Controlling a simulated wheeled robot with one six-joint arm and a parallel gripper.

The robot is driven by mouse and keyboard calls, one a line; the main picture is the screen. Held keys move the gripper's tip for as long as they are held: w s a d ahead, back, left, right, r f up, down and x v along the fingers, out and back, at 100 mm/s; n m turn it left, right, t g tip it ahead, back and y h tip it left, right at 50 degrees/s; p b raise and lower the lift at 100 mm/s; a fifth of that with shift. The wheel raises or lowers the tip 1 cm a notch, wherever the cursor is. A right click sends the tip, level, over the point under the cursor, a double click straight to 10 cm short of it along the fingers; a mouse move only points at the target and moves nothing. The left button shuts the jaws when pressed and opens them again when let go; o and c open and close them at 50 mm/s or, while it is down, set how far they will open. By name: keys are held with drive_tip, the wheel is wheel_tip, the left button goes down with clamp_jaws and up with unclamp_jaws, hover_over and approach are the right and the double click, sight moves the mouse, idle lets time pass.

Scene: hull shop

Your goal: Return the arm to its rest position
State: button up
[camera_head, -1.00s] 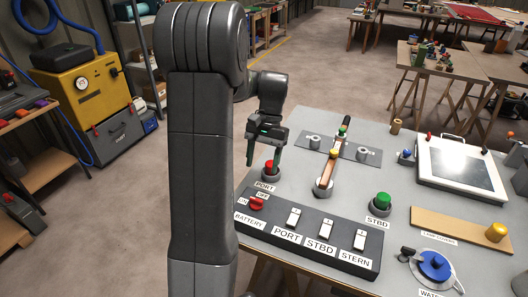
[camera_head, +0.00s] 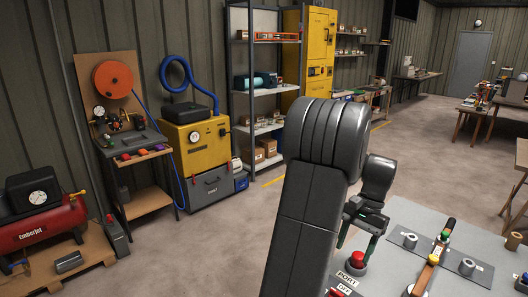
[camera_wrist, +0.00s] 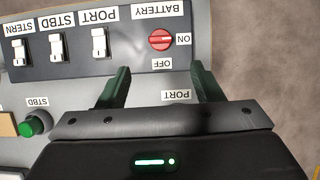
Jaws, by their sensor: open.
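My gripper (camera_head: 356,246) is open and empty, with its green fingers pointing down over the near left part of the grey table (camera_head: 399,214). The red PORT button (camera_head: 357,259) shows just below and between the fingers in the head view. In the wrist view, my gripper (camera_wrist: 160,70) has its fingers spread towards the dark switch panel (camera_wrist: 130,60). My arm is raised and bent, its dark elbow high in the head view.
On the panel, the red battery knob (camera_wrist: 161,40) lies towards ON, beside several white switches. A green STBD button (camera_wrist: 34,125) is at left. A yellow machine (camera_head: 200,140), red compressor (camera_head: 45,225) and shelf (camera_head: 262,85) stand beyond clear floor.

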sight(337, 292)
drive_tip(key=x, duration=1.2)
drive_tip(key=shift+s+a+f, duration=0.1)
drive_tip(key=shift+s+f, duration=0.1)
drive_tip(key=shift+f, duration=0.1)
drive_tip(key=shift+m, duration=0.9)
